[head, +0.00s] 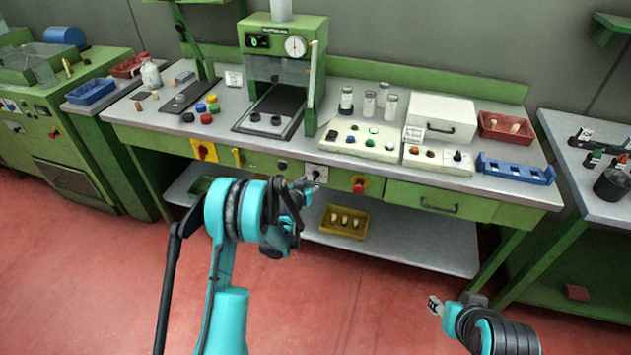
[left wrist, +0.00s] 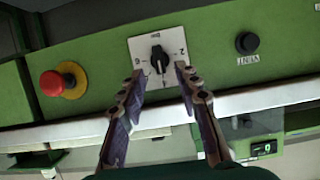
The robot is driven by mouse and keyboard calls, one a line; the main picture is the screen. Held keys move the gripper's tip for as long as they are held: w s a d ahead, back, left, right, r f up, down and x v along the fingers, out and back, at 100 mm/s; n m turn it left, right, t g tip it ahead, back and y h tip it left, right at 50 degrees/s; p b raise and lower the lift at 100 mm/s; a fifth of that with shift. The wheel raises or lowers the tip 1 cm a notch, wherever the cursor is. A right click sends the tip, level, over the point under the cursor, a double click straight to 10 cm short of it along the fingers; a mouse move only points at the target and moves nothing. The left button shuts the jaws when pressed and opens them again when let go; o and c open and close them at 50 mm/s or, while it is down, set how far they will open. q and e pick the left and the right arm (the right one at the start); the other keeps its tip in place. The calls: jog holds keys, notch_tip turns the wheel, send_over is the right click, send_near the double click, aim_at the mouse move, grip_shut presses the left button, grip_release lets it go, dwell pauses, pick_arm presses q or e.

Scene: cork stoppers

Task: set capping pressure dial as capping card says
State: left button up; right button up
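The dial is a black knob (left wrist: 158,60) on a white plate (left wrist: 143,48) marked 2, 4, 6 and bar; this view is upside down. In the head view the dial plate (head: 317,171) is on the green front panel below the press. My left gripper (head: 307,184) is at the dial. In the left wrist view its fingers (left wrist: 160,73) are apart, one each side of the knob's near end, with no clear contact. A white card (head: 233,79) stands left of the press and another (head: 413,132) by the control boxes; their writing is too small to read. My right gripper (head: 435,305) is low at the right, far from the dial.
A red emergency button (left wrist: 52,83) and a black VENT button (left wrist: 247,42) flank the dial. The bench edge (left wrist: 240,101) runs close by the fingers. A yellow bin (head: 343,222) with corks stands on the lower shelf. The red floor in front is clear.

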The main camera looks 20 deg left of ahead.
aim_at(316, 177)
pick_arm(q)
jog(key=b+x, duration=0.1)
jog(key=x, duration=0.4)
jog(key=shift+c, duration=0.3)
grip_shut()
jog(key=shift+d, duration=0.1)
jog(key=m+y, duration=0.2)
jog(key=m, duration=0.1)
jog(key=shift+d, duration=0.25)
jog(key=shift+d+f+m+t+y, duration=0.1)
jog(key=shift+m+t+y, duration=0.1)
jog(key=shift+m+y, duration=0.55)
jog(key=shift+d+f+m+t+y, duration=0.1)
jog(key=shift+m+t+y, duration=0.2)
jog(key=shift+m, duration=0.85)
jog(key=shift+a+y, duration=0.1)
jog(key=shift+y, duration=0.15)
